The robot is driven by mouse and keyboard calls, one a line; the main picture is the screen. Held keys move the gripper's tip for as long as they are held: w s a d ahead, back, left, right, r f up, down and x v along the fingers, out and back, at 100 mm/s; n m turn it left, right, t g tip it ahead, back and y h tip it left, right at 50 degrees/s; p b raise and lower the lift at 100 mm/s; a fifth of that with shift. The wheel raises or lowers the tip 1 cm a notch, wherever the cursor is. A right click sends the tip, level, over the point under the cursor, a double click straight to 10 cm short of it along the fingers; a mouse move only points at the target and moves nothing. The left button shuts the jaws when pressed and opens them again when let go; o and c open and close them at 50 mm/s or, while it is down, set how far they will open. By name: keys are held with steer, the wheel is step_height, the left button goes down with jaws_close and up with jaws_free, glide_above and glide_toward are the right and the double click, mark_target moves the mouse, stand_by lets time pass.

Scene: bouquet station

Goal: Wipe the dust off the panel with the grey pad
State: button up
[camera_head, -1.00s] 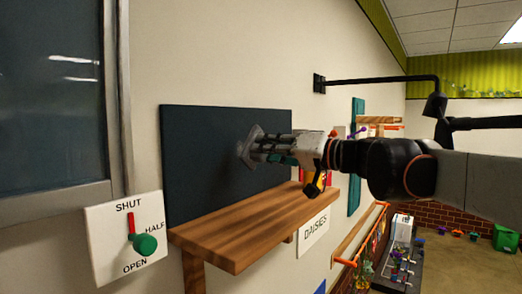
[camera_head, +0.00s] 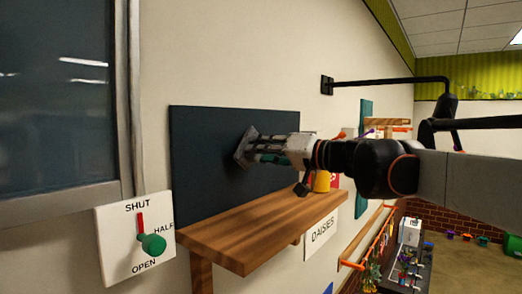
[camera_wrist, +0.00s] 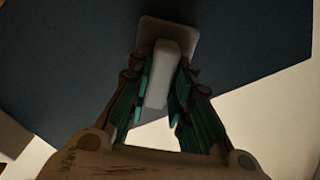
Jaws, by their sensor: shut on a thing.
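The panel (camera_head: 205,150) is a dark blue board upright on the wall above a wooden shelf. My gripper (camera_head: 256,154) is shut on the grey pad (camera_head: 244,147), in front of the panel's upper middle. The pad seems to be against the panel, but I cannot tell for sure whether it touches. In the wrist view, the fingers of my gripper (camera_wrist: 158,90) close on the pad's pale handle, and the pad's flat plate (camera_wrist: 168,28) lies beyond, over the dark panel (camera_wrist: 80,50). I cannot make out dust on the panel.
The wooden shelf (camera_head: 250,229) juts out below the panel, with a yellow cup (camera_head: 321,181) at its right end. A "DAISIES" sign (camera_head: 321,235) hangs below. A lever plate (camera_head: 120,255) with a green knob is at the left. A black wall bracket (camera_head: 385,81) extends above right.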

steer(key=shift+x, duration=0.95)
stand_by(0.3)
steer(key=shift+d, duration=0.1)
steer(key=w+d, duration=0.2)
steer(key=w, duration=0.1)
steer(key=shift+d, duration=0.15)
stand_by(0.4)
steer(key=shift+s+a+r, duration=0.1)
steer(key=shift+s+a, duration=1.15)
steer(key=shift+s, duration=0.3)
steer(key=shift+d, duration=0.1)
steer(key=shift+v, duration=2.75)
